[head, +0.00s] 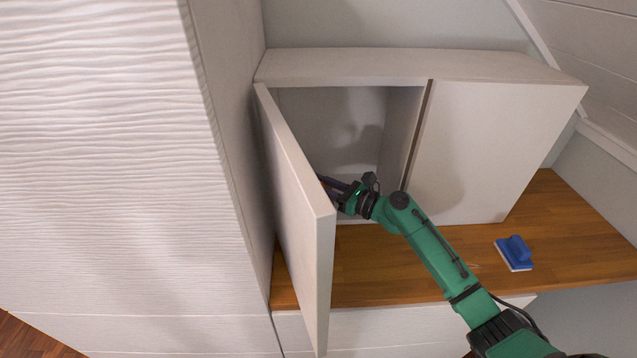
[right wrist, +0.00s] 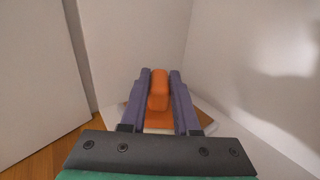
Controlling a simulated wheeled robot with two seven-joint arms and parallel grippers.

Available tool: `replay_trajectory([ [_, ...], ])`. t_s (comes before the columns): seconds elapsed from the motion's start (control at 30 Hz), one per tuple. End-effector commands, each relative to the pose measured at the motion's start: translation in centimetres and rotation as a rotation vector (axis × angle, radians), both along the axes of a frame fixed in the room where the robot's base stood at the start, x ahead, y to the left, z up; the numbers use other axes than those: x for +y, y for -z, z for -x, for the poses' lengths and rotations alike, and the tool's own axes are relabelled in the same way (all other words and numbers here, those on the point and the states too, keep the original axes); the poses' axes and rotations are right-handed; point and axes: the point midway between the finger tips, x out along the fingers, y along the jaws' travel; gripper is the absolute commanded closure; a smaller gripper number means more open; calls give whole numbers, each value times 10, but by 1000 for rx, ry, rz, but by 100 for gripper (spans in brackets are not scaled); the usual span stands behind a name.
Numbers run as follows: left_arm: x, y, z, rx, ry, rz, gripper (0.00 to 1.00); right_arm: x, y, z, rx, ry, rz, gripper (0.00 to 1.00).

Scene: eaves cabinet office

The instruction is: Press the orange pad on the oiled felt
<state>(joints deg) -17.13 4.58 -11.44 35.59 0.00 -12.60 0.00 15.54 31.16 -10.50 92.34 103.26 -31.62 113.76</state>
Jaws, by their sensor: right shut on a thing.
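My right gripper (head: 326,183) reaches into the open left compartment of the white cabinet, close to the inner side of its open door. In the right wrist view its purple fingers (right wrist: 160,74) are shut on the orange pad (right wrist: 158,90), one on each side of its upright grip. A flat orange part shows below the grip. A white-edged surface (right wrist: 203,116) lies around and under it; I cannot tell whether this is the oiled felt or whether the pad touches it. In the head view the door and gripper hide the pad. My left gripper is not in view.
The open cabinet door (head: 301,215) stands close left of my right gripper. The right cabinet door (head: 480,150) is closed. A blue pad with a pale base (head: 515,252) lies on the wooden counter (head: 400,275) at the right. The counter's middle is clear except for my arm above it.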

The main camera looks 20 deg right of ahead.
Motion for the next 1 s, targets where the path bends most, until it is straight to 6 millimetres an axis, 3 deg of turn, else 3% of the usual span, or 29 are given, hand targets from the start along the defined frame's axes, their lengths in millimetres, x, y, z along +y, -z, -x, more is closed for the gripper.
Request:
replay_trajectory([
  [1.0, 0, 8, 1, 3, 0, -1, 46, 0, 11, 0, 1, 0, 1, 100],
])
